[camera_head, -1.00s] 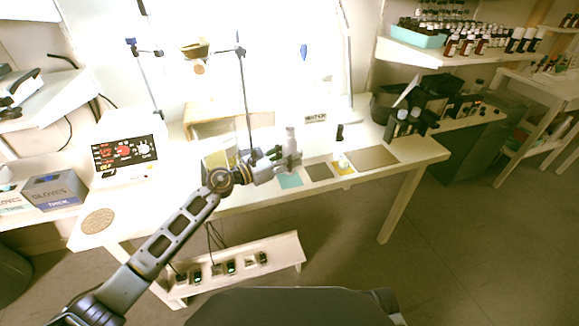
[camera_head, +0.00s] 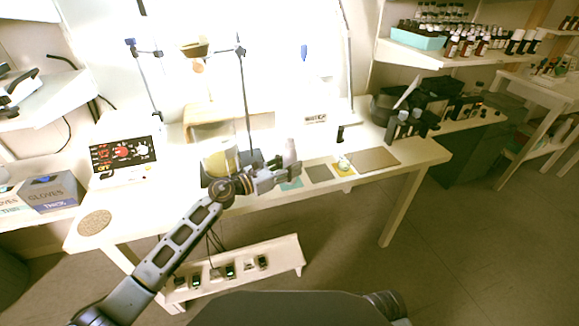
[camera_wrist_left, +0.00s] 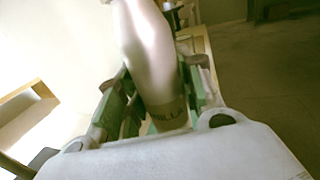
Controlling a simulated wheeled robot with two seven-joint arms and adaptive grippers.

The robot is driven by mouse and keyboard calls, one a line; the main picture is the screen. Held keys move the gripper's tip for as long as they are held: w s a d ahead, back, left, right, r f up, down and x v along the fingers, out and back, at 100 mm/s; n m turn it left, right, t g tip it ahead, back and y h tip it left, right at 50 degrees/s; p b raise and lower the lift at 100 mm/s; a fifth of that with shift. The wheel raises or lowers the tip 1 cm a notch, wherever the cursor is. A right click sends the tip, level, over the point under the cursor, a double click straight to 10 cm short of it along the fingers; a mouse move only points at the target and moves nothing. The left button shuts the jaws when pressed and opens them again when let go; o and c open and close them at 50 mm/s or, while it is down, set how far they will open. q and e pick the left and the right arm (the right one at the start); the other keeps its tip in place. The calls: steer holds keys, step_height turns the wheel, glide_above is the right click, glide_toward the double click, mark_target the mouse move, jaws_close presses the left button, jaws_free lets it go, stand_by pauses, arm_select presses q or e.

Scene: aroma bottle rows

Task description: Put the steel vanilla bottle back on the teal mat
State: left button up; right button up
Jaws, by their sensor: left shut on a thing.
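The steel vanilla bottle (camera_head: 291,148) is upright or nearly so at the front of the white table. In the left wrist view the bottle (camera_wrist_left: 148,48) is silver, with a dark label band whose visible letters end in "ILLA". My left gripper (camera_head: 287,171) is shut around the bottle's lower part, and its green fingers (camera_wrist_left: 155,108) flank the bottle in the wrist view. The teal mat (camera_head: 292,184) shows just below the gripper, partly covered by it. I cannot tell whether the bottle's base touches the mat. My right gripper is not in view.
Right of the teal mat lie a grey mat (camera_head: 319,174), a yellow mat (camera_head: 346,172) bearing a small object, and a brown mat (camera_head: 377,158). A small dark bottle (camera_head: 340,134) stands behind them. A stand with a thin pole (camera_head: 245,100) is behind my left gripper.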

arm_select(q)
steer(key=shift+f, duration=0.1)
steer(key=o, duration=1.1)
steer(key=shift+o, duration=0.2)
steer(key=shift+r, duration=0.2)
steer(key=shift+v, duration=6)
steer(key=shift+f, duration=0.1)
